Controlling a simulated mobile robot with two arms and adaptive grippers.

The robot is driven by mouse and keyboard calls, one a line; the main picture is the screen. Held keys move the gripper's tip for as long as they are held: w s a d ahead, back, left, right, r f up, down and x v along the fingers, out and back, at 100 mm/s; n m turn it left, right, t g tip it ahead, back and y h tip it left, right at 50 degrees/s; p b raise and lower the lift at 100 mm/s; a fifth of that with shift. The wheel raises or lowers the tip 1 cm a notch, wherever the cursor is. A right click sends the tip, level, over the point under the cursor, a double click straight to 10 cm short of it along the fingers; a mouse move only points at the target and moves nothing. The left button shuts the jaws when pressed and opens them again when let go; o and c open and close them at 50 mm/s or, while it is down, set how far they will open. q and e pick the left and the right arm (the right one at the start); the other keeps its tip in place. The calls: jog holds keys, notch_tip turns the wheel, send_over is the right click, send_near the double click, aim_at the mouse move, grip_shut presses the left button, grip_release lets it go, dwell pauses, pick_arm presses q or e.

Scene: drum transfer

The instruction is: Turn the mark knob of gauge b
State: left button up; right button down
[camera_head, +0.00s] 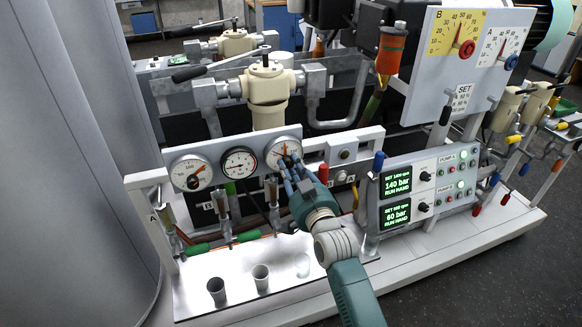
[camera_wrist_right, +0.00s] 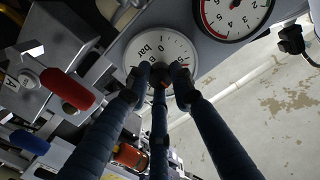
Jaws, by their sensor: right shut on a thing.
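A grey panel carries three round dial gauges: a left one (camera_head: 190,173), a middle one (camera_head: 239,162) and a right one (camera_head: 284,149). My right gripper (camera_head: 290,168) is at the right dial. In the wrist view, its three dark fingers (camera_wrist_right: 160,78) close together over the middle of a white dial marked "bar" (camera_wrist_right: 145,46). The gripper is shut on the knob at the dial's centre, which the fingertips mostly hide. My left gripper is not in view.
A yellow dial (camera_head: 455,34) lettered B, with a red knob (camera_head: 467,48), is on the upper right board beside a white dial with a blue knob (camera_head: 511,62). A red handle (camera_wrist_right: 68,90) is left of my fingers. Cups (camera_head: 261,278) stand on the front ledge.

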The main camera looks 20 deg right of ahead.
jog(key=shift+r, duration=0.1)
jog(key=n+p, duration=0.1)
jog(key=n, duration=0.2)
jog(key=shift+r+p, duration=0.1)
jog(key=shift+p, duration=0.2)
jog(key=shift+n+p, duration=0.35)
jog(key=shift+n, duration=0.55)
jog(key=n+p, duration=0.1)
jog(key=n, duration=0.4)
jog(key=shift+n, duration=0.3)
jog(key=c, duration=1.5)
grip_release()
